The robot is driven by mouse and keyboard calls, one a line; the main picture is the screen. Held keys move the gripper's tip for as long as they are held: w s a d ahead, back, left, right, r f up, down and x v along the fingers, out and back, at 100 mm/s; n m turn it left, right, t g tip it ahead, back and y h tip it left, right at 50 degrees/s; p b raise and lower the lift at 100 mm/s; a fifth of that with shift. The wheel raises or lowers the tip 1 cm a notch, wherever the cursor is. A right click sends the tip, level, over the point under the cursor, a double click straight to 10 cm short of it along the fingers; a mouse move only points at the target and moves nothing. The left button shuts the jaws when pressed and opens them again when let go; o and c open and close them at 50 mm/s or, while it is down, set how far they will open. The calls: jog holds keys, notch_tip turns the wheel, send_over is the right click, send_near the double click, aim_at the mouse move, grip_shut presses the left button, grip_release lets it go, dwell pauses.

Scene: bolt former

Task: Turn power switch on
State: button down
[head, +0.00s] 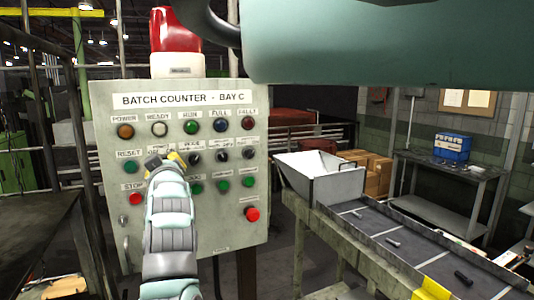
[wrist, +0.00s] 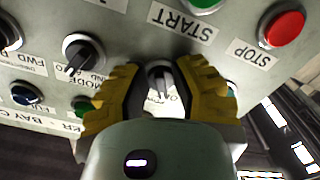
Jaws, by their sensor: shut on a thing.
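The grey control panel (head: 232,215) stands upright, headed "BATCH COUNTER - BAY C". My gripper (head: 165,160) is at the panel's second row, just right of the green RESET button (head: 130,167). In the wrist view my gripper (wrist: 160,88) has its yellow and black fingers on either side of a rotary switch knob (wrist: 159,73) and is shut on it. The knob's label is mostly covered, so its wording and the knob's exact position are hard to read. The lamp under POWER (head: 125,131) is amber; I cannot tell whether it is lit.
The MODE switch (wrist: 83,53) sits close beside one finger. The red STOP button (wrist: 283,25) and green START button (wrist: 203,3) are close by. A larger red button (head: 252,214) is at the panel's lower right. A conveyor (head: 375,225) with bolts runs to the right.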

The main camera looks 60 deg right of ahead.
jog(key=shift+f+m+b, duration=0.15)
jog(key=shift+m+b, duration=0.15)
jog(key=shift+b, duration=0.1)
jog(key=shift+f+m+b, duration=0.2)
jog(key=shift+m+b, duration=0.8)
jog(key=shift+b, duration=0.15)
jog(key=m+b, duration=0.3)
jog(key=shift+m, duration=0.4)
jog(key=m+b, duration=0.1)
jog(key=m, duration=0.1)
jog(key=m+b, duration=0.2)
jog(key=m, duration=0.1)
jog(key=shift+w+a+r, duration=0.15)
jog(key=shift+w+a, duration=0.05)
jog(key=shift+m, duration=0.4)
jog(key=c, duration=0.8)
grip_release()
jog(key=shift+r, duration=0.1)
jog(key=shift+s+a+r, duration=0.1)
